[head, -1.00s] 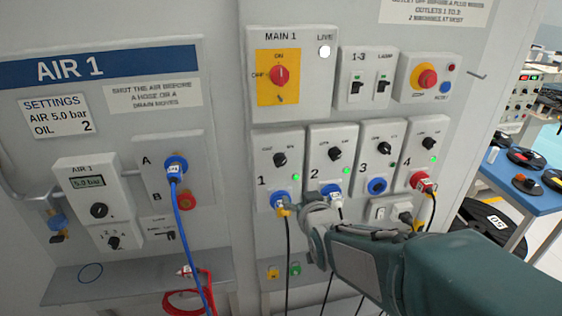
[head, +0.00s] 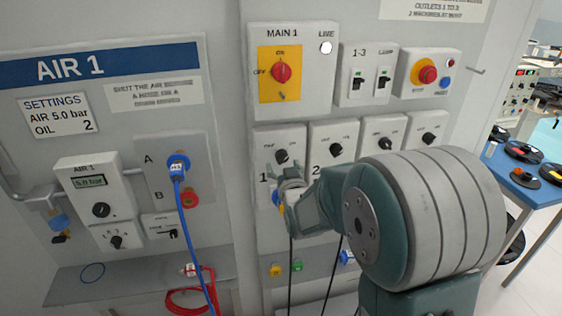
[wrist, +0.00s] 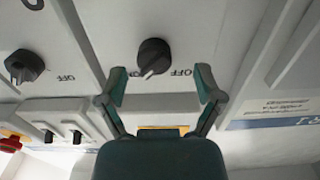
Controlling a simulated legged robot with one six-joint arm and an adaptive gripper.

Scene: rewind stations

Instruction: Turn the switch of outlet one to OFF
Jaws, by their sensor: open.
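The switch of outlet one is a black knob (head: 281,156) on a light grey box, left in the row of outlets. It also shows in the wrist view (wrist: 153,56), where the picture is upside down. OFF is printed to the knob's right there; its white pointer line slants down-left, away from OFF. My gripper (head: 278,180) is in front of outlet one, just below the knob in the head view. In the wrist view my gripper (wrist: 161,85) is open and empty, with fingers spread either side of the knob, apparently not touching it. My gripper hides outlet one's socket and lamp.
Outlet two's knob (head: 336,150) is close on the right. The MAIN 1 box (head: 262,87) with its red knob is directly above. A black cable (head: 291,265) hangs below my gripper. The AIR 1 panel (head: 120,100) stands left, with a blue hose (head: 181,215).

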